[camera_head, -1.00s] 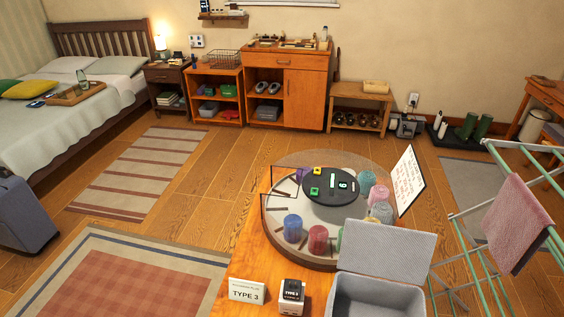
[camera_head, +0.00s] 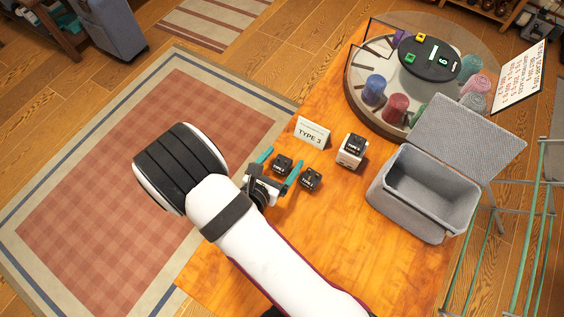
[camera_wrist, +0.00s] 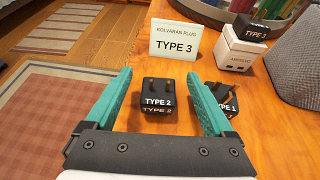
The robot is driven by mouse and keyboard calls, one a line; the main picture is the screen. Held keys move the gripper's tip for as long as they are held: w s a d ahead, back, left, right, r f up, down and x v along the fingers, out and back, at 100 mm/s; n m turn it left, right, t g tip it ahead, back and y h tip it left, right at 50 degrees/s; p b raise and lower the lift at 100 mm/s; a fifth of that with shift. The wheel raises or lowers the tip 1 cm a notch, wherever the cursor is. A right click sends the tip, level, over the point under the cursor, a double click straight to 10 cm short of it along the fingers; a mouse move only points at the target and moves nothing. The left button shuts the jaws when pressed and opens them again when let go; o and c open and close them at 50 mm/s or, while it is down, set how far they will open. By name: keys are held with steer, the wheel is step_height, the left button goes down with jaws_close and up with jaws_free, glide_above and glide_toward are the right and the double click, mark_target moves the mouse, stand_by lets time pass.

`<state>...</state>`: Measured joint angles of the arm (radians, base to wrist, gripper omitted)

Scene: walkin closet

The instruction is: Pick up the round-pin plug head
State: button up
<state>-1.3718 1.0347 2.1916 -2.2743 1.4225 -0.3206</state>
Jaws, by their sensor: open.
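My gripper (camera_head: 283,158) is open; its teal fingers also show in the wrist view (camera_wrist: 158,74). A black plug head marked TYPE 2 (camera_wrist: 158,109) stands on the table between the fingers in the picture, with gaps on both sides and two upright pins on top; it also shows in the head view (camera_head: 281,166). A black plug head marked TYPE 1 (camera_wrist: 229,107), also in the head view (camera_head: 310,179), stands to the right, partly behind the right finger. A TYPE 3 head (camera_wrist: 249,27) sits on a white adapter (camera_wrist: 237,50). Pin shapes are too small to tell surely.
A white TYPE 3 card (camera_head: 312,132) stands behind the plug heads. A grey open-lidded box (camera_head: 420,209) is to the right, and a round covered turntable (camera_head: 355,112) with colored rolls is beyond. The wooden table (camera_head: 335,240) is bare in front.

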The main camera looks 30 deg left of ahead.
jaws_close()
stand_by(0.4)
